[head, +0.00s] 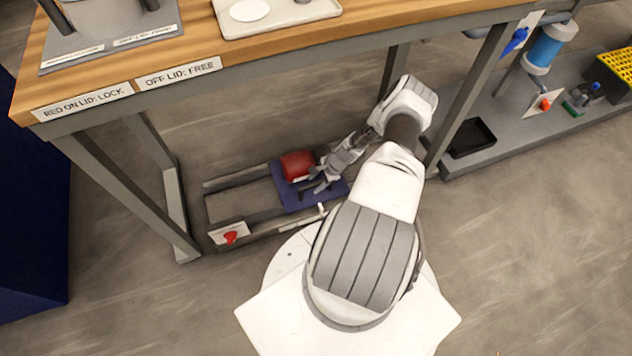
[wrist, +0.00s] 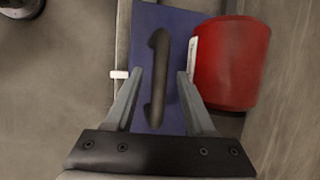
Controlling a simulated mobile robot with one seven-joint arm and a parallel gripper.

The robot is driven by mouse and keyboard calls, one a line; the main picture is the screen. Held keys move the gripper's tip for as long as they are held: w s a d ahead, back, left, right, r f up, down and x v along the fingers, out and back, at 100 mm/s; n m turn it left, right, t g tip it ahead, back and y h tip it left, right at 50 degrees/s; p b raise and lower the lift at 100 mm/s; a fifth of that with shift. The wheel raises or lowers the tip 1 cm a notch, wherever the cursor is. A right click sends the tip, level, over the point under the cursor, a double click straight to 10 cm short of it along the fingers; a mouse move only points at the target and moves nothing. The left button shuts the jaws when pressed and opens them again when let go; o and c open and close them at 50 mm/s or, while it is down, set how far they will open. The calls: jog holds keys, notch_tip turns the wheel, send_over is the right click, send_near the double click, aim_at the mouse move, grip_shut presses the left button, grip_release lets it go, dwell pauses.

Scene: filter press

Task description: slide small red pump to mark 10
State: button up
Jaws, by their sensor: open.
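The small red pump (head: 297,166) sits on a blue sliding plate (head: 285,194) on low grey rails under the wooden bench. In the wrist view the red pump (wrist: 232,62) stands at the right of the blue plate (wrist: 180,20). A dark bar handle (wrist: 159,80) is fixed on the plate beside the pump. My gripper (wrist: 158,75) is open, with one finger on each side of the handle; I cannot tell whether they touch it. In the head view my gripper (head: 312,187) reaches in from the right. A white marker (wrist: 119,74) shows at the rail edge. No mark numbers are readable.
A red knob (head: 230,237) on a white plate stands at the front left end of the rails. Bench legs (head: 127,195) stand at the left and right (head: 470,95). A black tray (head: 472,138) lies on a grey platform at the right. Open rail shows left of the plate.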

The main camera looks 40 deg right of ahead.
jog(key=p+v, duration=0.6)
jog(key=v, duration=1.1)
jog(key=shift+r, duration=0.3)
